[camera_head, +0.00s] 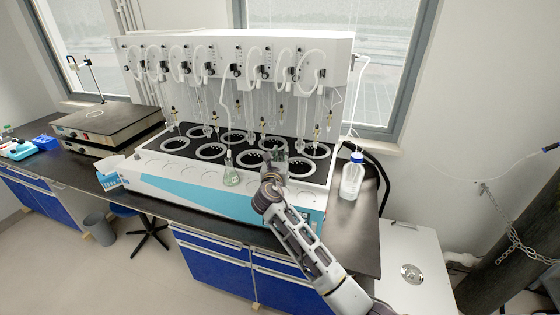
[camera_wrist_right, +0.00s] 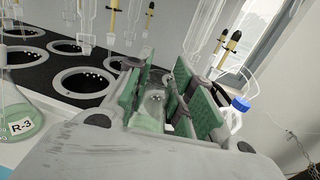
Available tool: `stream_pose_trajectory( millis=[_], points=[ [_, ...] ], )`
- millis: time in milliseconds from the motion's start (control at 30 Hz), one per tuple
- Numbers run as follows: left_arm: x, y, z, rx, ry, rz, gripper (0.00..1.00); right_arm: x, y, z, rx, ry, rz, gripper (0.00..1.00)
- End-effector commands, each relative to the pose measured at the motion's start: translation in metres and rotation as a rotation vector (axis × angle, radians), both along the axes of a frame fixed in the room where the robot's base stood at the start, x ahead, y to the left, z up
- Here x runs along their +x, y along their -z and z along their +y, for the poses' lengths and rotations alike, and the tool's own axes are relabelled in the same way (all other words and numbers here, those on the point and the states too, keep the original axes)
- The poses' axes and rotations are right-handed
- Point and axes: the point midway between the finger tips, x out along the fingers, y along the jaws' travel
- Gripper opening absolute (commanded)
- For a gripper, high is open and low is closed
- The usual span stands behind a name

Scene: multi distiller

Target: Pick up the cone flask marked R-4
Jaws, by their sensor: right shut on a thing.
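My right gripper (camera_head: 277,165) reaches over the front of the distiller, and its green-padded fingers (camera_wrist_right: 165,98) fill the middle of the right wrist view. It is shut on a clear glass flask (camera_wrist_right: 153,101), which shows between the pads with a little pale green at its lower part. Its label is hidden, so I cannot read R-4 on it. A cone flask marked R-3 (camera_wrist_right: 22,126) with green liquid stands at the left of the wrist view. It also shows in the head view (camera_head: 231,176), left of my gripper. My left gripper is not in view.
The distiller (camera_head: 150,184) has rows of ringed heating wells (camera_wrist_right: 83,84) with glass tubes hanging above. A blue-capped bottle (camera_head: 352,177) stands right of it. A hotplate (camera_head: 108,124) and a small blue-white box (camera_head: 110,172) are to the left.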

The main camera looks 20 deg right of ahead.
Motion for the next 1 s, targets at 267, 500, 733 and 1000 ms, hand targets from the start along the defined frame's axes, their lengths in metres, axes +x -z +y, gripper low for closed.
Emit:
stream_pose_trajectory(
  millis=[267, 500, 733, 1000],
  points=[
    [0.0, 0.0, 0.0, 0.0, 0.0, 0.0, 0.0, 0.0, -0.018, 0.0, 0.0, 0.0, -0.003, 0.0],
    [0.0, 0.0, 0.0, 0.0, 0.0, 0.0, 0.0, 0.0, -0.028, 0.0, 0.0, 0.0, -0.002, 0.0],
    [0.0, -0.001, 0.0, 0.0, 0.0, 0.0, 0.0, 0.0, -0.033, 0.0, 0.0, -0.001, -0.002, 0.0],
    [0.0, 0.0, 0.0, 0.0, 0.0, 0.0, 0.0, 0.0, -0.034, 0.0, 0.0, -0.001, -0.002, 0.0]
  ],
)
